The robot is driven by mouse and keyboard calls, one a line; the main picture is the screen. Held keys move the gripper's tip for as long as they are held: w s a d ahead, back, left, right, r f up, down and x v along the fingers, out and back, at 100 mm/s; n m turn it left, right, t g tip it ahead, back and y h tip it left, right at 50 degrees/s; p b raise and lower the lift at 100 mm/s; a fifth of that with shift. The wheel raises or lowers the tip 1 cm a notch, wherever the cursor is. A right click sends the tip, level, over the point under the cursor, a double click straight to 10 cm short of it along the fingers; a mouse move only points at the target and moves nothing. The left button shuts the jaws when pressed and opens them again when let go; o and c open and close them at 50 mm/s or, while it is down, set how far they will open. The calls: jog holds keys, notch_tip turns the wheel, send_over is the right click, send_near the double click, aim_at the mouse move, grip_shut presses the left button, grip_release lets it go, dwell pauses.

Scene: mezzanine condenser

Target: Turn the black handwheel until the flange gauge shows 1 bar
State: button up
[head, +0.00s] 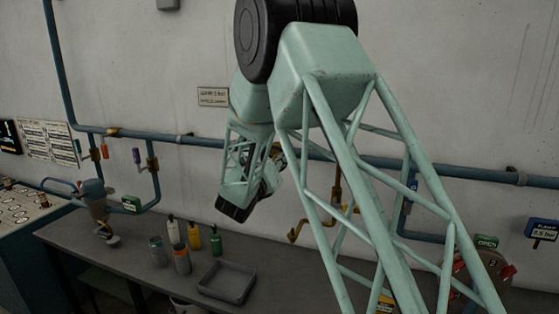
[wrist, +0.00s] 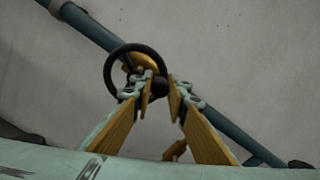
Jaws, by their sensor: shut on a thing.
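The black handwheel (wrist: 111,78) shows in the wrist view on a yellow valve body (wrist: 137,62) on the blue wall pipe. In the head view my own arm hides most of the wheel and the fingers. The blue flange gauge display (head: 542,230) is at the far right of the head view; its small digits seem to read 0.5 bar, but are hard to make out.
A grey bench (head: 130,270) below holds several bottles and cans and a grey tray (head: 227,282). A control console (head: 22,218) stands at the left. Blue pipes run along the wall. A green OPEN sign (head: 487,242) is at the lower right, near red-handled equipment.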

jog(key=o, duration=0.8)
jog(key=shift+o, duration=0.2)
jog(key=shift+s, duration=0.1)
jog(key=v, duration=1.2)
